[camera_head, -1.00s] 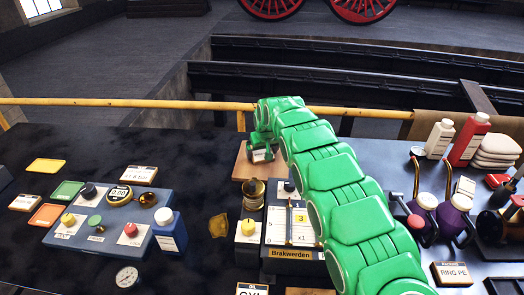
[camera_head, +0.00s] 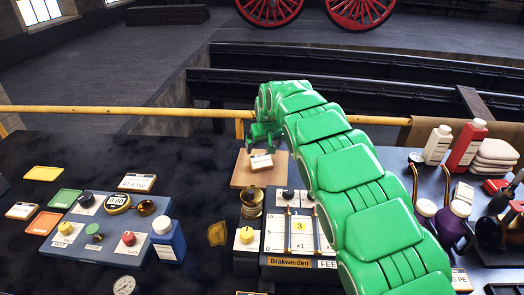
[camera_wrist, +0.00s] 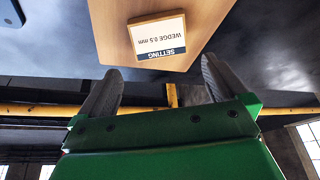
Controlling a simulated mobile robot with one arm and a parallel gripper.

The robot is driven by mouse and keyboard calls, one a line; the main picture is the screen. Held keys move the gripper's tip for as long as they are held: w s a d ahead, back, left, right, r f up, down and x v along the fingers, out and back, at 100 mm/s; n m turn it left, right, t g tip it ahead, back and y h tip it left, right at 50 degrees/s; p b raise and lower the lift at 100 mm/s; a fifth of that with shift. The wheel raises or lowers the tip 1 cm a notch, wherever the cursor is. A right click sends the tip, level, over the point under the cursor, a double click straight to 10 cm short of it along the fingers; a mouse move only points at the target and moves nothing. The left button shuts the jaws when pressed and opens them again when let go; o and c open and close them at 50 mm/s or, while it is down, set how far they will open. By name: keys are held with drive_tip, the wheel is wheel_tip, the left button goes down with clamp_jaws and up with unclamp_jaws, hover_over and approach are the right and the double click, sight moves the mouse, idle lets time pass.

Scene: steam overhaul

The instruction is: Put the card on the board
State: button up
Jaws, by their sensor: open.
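A white card (camera_head: 261,162) lettered "SETTING WEDGE 0.5 mm" lies on a small wooden board (camera_head: 243,178) at the back of the bench. In the wrist view the card (camera_wrist: 158,38) rests within the edges of the board (camera_wrist: 108,32), with its dark band towards my fingers. My gripper (camera_head: 264,140) is just above and behind the card.
A yellow rail (camera_head: 130,110) runs behind the bench. A brass cylinder (camera_head: 251,200) stands just in front of the board, with a blue control box (camera_head: 120,230) to the left. Bottles (camera_head: 468,145) stand at the right. Dark bench is free left of the board.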

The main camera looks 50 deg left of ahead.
drive_tip(key=shift+v, duration=1.65)
